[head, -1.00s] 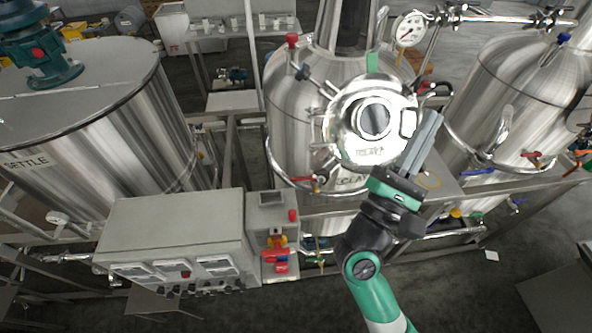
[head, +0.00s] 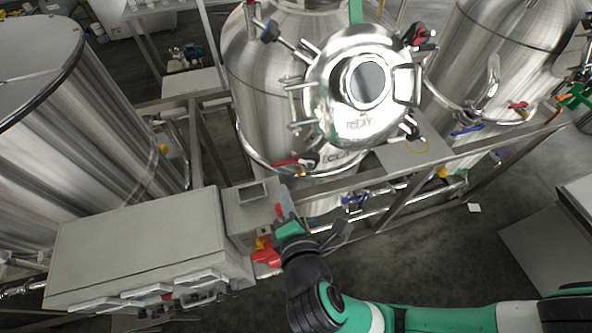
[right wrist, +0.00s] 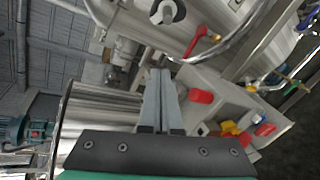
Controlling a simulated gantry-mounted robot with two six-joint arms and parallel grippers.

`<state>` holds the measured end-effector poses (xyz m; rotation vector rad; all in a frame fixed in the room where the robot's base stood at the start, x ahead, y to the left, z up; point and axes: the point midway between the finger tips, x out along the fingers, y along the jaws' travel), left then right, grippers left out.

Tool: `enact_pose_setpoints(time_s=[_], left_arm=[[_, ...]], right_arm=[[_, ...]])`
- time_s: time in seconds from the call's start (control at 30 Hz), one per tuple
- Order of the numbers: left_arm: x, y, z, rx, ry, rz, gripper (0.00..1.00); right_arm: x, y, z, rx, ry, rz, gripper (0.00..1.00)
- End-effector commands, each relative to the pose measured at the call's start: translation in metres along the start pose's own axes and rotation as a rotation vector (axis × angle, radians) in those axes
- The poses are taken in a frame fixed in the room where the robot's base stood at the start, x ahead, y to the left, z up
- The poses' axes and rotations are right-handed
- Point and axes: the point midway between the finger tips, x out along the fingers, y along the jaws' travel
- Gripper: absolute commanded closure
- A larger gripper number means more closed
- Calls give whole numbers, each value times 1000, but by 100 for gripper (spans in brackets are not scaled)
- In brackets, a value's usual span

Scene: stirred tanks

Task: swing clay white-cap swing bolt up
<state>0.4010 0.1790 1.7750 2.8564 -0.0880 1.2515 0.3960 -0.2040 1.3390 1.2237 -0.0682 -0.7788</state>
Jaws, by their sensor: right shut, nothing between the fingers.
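The clay tank (head: 255,75) stands upright at the top middle of the head view. Its round steel hatch lid (head: 340,105), marked CLAY, lies shut against the tank's front. Around the lid are swing bolts: a dark blue-capped one (head: 270,32) at upper left, a red-capped one (head: 415,36) at upper right, and a dark-capped one (head: 410,131) at lower right. I cannot make out a white cap. My right gripper (head: 281,204) is shut and empty, below and left of the lid, apart from it. Its closed fingers (right wrist: 160,80) also show in the right wrist view. My left gripper is out of view.
A grey control box (head: 140,245) sits at lower left. Beside it, a small box (head: 245,205) with red and yellow switches (head: 266,252) is close to my right gripper. A red-handled valve (head: 290,161) is below the lid. Steel frame rails run in front of the tanks.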

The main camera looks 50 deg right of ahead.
Motion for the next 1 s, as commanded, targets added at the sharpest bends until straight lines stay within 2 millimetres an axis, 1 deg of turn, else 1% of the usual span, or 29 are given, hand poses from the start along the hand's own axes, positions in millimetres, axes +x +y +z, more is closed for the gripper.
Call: enact_pose_setpoints(time_s=[0.03, 0.1, 0.3, 0.33, 0.4, 0.53, 0.67, 1.0], left_arm=[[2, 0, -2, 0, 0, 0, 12], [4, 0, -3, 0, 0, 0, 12], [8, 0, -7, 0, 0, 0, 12], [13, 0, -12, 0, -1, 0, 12], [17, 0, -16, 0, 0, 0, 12], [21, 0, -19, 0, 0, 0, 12], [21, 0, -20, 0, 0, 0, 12], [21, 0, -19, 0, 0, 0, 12]], right_arm=[[11, 0, 2, -2, -7, -5, 100], [27, 0, 2, -1, -6, -4, 100], [67, 1, 4, 1, -4, -4, 100], [61, 4, 12, 2, -3, -2, 100], [56, 3, 22, 2, -1, -2, 100], [52, 1, 34, 1, -1, -1, 100], [51, 0, 38, 1, 0, 0, 100], [51, 0, 38, 1, -1, -1, 100]])
